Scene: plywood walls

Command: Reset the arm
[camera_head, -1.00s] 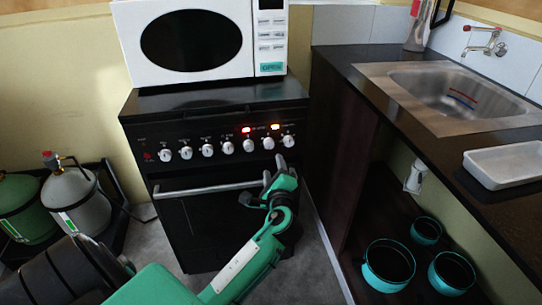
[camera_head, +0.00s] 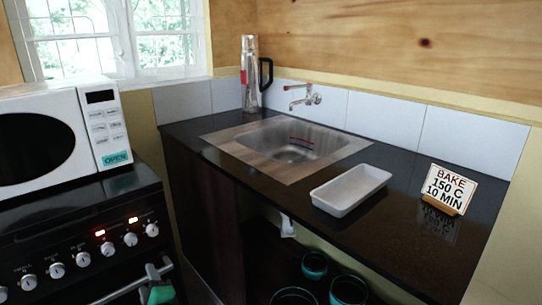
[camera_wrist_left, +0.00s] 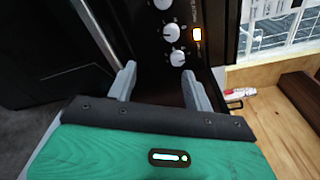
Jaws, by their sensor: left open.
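My left gripper (camera_head: 156,280) shows at the lower left of the head view, in front of the cooker near the right end of its oven handle (camera_head: 128,287). Only its green and grey end is in the picture. In the left wrist view its two grey fingers (camera_wrist_left: 158,84) stand apart with nothing between them. The cooker's black front with white knobs (camera_wrist_left: 172,32) lies beyond the fingers. I cannot tell whether a finger touches the cooker. My right gripper is out of view.
A white microwave (camera_head: 70,135) stands on the cooker (camera_head: 100,190). The dark counter (camera_head: 385,230) holds a sink (camera_head: 290,145), a white tray (camera_head: 350,190), a flask (camera_head: 250,75) and a "BAKE 150 C 10 MIN" sign (camera_head: 447,190). Pots (camera_head: 348,290) sit below.

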